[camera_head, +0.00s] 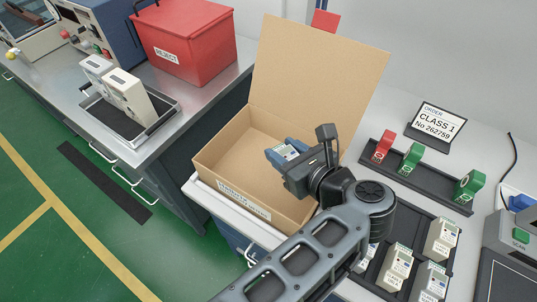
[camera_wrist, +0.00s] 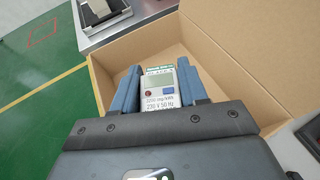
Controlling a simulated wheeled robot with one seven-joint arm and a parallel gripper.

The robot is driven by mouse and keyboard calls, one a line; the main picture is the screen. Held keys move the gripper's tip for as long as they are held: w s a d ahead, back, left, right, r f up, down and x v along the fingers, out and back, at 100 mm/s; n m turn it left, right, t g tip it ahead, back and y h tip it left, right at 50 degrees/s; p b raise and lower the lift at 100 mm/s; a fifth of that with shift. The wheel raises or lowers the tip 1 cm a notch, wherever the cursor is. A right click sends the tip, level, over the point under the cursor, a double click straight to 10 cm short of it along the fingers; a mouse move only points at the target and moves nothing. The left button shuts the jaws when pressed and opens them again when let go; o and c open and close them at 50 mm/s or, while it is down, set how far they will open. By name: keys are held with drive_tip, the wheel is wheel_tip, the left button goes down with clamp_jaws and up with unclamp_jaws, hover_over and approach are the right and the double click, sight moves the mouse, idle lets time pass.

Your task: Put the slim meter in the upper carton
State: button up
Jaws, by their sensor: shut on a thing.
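My gripper (camera_head: 284,152) is shut on a slim meter (camera_wrist: 158,92), a pale meter with a small display, a red button and the print 230 V 50 Hz. The blue fingers (camera_wrist: 156,84) press on its two sides in the wrist view. The open cardboard carton (camera_head: 222,172) stands on the bench with its lid (camera_head: 318,72) raised at the back. The held meter is over the carton's opening, towards its right side. The carton also shows in the wrist view (camera_wrist: 232,62). The meter's lower end and its height above the carton floor are hidden.
Several meters stand in a black tray (camera_head: 377,283) at the lower right. At left, a metal tray (camera_head: 92,107) holds two meters near the red REJECT bin (camera_head: 185,40).

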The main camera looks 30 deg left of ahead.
drive_tip(key=x, duration=0.3)
drive_tip(key=s+f+b+x, duration=0.1)
drive_tip(key=x, duration=0.7)
drive_tip(key=shift+s+f, duration=0.2)
drive_tip(key=shift+f, duration=0.25)
drive_tip(key=shift+w+a+f+b, duration=0.15)
drive_tip(key=shift+a+b, duration=0.15)
drive_tip(key=shift+a, duration=0.15)
wheel_tip(320, 180, down, 4)
drive_tip(key=b, duration=0.4)
drive_tip(key=shift+b, duration=0.3)
drive_tip(key=o, duration=1.1)
drive_tip(key=shift+f, duration=0.1)
